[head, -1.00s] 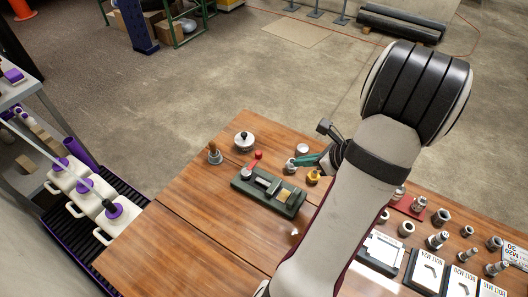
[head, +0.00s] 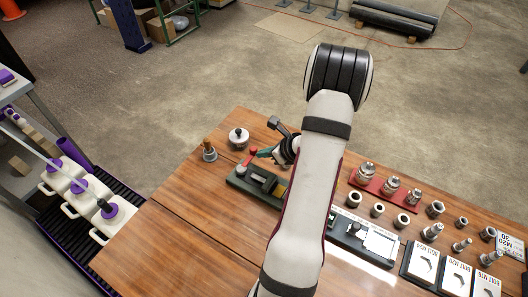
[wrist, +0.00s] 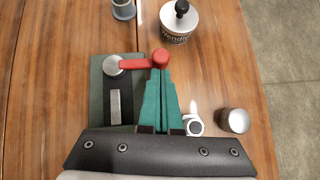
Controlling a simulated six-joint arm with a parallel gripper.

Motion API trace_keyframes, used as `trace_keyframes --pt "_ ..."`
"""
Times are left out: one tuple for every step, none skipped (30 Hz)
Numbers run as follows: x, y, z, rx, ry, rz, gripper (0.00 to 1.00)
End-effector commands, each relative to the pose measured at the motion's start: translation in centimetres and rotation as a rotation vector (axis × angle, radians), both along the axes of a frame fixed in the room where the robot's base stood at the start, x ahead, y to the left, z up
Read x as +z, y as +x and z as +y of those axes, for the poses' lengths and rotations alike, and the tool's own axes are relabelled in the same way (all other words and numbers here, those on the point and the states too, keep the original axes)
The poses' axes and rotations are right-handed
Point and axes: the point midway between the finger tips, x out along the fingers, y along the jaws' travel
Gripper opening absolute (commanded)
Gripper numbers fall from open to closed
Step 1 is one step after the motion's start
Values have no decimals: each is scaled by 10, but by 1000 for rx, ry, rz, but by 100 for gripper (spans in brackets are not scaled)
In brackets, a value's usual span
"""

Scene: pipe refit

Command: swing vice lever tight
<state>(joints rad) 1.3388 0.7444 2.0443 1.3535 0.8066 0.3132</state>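The vice (head: 238,178) has a dark green base and stands on the wooden bench; it also shows in the wrist view (wrist: 97,102). Its red lever (wrist: 137,64) runs from a silver hub (wrist: 115,65) at left to a round red knob (wrist: 161,57) at right. The knob also shows in the head view (head: 253,152). My gripper (wrist: 161,76) has teal fingers lying close together, seemingly shut, with their tips right at the knob. I cannot tell whether they touch it. My gripper and arm hide part of the vice.
A lidded pot (head: 238,137) and a grey holder with a brown top (head: 209,152) stand behind the vice. A white ring (wrist: 193,125) and a grey cylinder (wrist: 235,120) lie right of my fingers. A red rack (head: 382,190) of fittings is farther right.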

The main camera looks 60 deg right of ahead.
Motion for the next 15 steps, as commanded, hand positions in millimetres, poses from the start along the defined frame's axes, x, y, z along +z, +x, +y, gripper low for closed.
trace_keyframes --pt "0 1 0 0 0 0 0" --pt "0 1 0 -1 1 0 0" --pt "0 1 0 -1 1 0 0" --pt "0 1 0 -1 1 0 0" --pt "0 1 0 -1 1 0 0" --pt "0 1 0 -1 1 0 0" --pt "0 1 0 -1 1 0 0" --pt "0 1 0 -1 1 0 0" --pt "0 1 0 0 0 0 0" --pt "0 1 0 1 1 0 0" --pt "0 1 0 3 0 0 0" --pt "0 1 0 6 1 0 0" --pt "0 1 -1 11 1 0 0" --pt "0 2 -1 17 0 0 0" --pt "0 2 -2 28 -1 0 0"
